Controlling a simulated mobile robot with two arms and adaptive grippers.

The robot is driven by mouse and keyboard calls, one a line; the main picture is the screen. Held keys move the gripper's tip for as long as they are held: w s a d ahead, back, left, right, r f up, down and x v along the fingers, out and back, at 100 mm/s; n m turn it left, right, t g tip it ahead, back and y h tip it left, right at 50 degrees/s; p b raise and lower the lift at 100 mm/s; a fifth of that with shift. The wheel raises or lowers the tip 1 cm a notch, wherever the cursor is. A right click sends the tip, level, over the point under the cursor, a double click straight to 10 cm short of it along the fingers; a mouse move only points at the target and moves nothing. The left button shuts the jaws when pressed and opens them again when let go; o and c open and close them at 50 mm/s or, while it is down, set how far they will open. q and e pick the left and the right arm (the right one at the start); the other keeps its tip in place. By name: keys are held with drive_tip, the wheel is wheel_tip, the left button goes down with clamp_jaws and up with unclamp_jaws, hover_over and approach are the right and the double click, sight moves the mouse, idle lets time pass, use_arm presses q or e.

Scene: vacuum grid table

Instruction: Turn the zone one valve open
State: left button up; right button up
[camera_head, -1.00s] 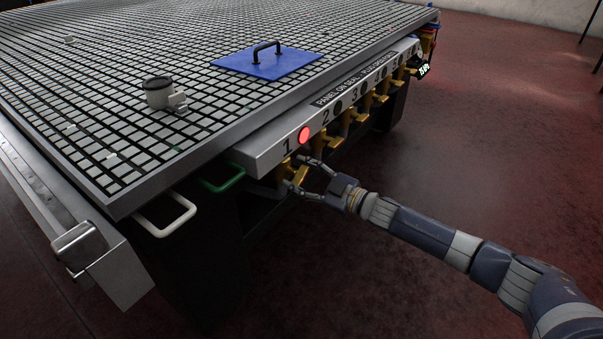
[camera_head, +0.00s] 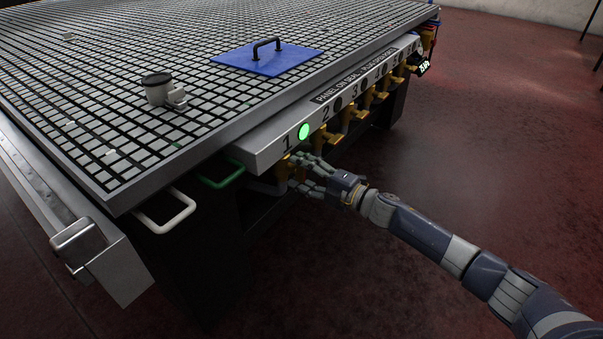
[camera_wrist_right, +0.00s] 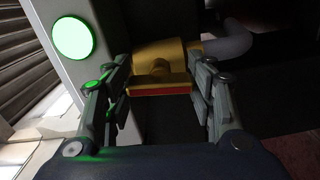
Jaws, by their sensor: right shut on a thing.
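The zone one valve (camera_head: 284,172) is a yellow valve under the panel's number 1, partly hidden by my right gripper (camera_head: 307,175). In the right wrist view its yellow handle (camera_wrist_right: 160,82), with a red edge, lies crosswise between the two fingers of the right gripper (camera_wrist_right: 165,95). The right gripper is shut on this handle. The round indicator light (camera_head: 304,131) above the valve glows green, and it also shows in the right wrist view (camera_wrist_right: 73,38). My left gripper is not in view.
The panel (camera_head: 330,104) runs along the table edge, with several more yellow valves (camera_head: 350,115) below it. A green handle (camera_head: 222,178) and a white handle (camera_head: 166,213) stick out to the left. A blue plate (camera_head: 262,61) and a grey fitting (camera_head: 160,91) rest on the grid table (camera_head: 110,98).

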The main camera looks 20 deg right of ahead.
drive_tip(key=shift+n, duration=0.7)
drive_tip(key=o, duration=1.1)
drive_tip(key=v, duration=1.2)
drive_tip(key=shift+f, duration=0.1)
